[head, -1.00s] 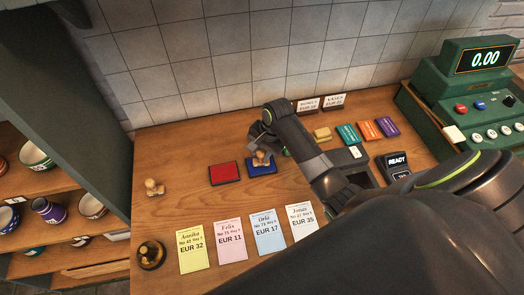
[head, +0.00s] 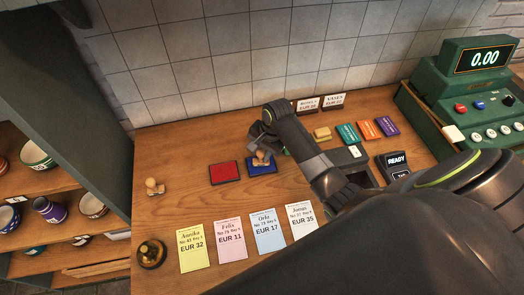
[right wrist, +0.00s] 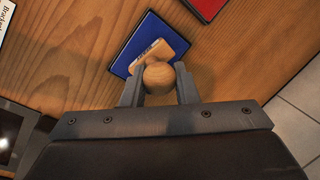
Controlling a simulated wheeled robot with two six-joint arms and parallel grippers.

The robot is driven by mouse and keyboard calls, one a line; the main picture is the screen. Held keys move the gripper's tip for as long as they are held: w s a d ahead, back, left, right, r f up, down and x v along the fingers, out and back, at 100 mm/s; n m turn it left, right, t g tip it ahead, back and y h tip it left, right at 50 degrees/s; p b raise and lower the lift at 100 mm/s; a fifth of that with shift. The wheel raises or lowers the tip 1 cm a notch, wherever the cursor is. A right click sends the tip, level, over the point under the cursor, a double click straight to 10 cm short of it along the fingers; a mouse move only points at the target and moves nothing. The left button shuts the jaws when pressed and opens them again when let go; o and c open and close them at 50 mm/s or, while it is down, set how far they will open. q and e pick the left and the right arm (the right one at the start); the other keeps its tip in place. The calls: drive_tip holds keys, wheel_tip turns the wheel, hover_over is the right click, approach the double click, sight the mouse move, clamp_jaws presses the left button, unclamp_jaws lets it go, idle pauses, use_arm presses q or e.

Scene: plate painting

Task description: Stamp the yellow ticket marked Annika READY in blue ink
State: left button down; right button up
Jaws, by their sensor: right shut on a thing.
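The yellow ticket (head: 192,248) marked Annika lies at the left end of a row of tickets at the counter's front. The blue ink pad (head: 262,167) lies on the counter beside the red ink pad (head: 224,172). My right gripper (right wrist: 159,84) is shut on the round knob of a wooden stamp (right wrist: 158,57). In the right wrist view the stamp is over the blue pad (right wrist: 134,42); I cannot tell whether its face touches the ink. In the head view the right gripper (head: 264,148) is at the blue pad. The left gripper is not in view.
A second wooden stamp (head: 154,187) stands at the left, and a brass bell (head: 151,254) sits near the front left edge. A pink ticket (head: 231,240), a light blue ticket (head: 268,232) and a white ticket (head: 299,221) lie beside the yellow one. A green cash register (head: 470,95) stands at the right.

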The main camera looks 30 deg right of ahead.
idle(0.5)
drive_tip(key=shift+w+a+v, duration=0.15)
drive_tip(key=shift+a+v, duration=0.05)
drive_tip(key=shift+v, duration=0.9)
drive_tip(key=shift+w+a+v, duration=0.15)
drive_tip(key=shift+v, duration=1)
drive_tip(key=shift+w+a+v, duration=0.15)
drive_tip(key=shift+a+v, duration=0.05)
drive_tip(key=shift+v, duration=0.9)
drive_tip(key=shift+r, duration=0.1)
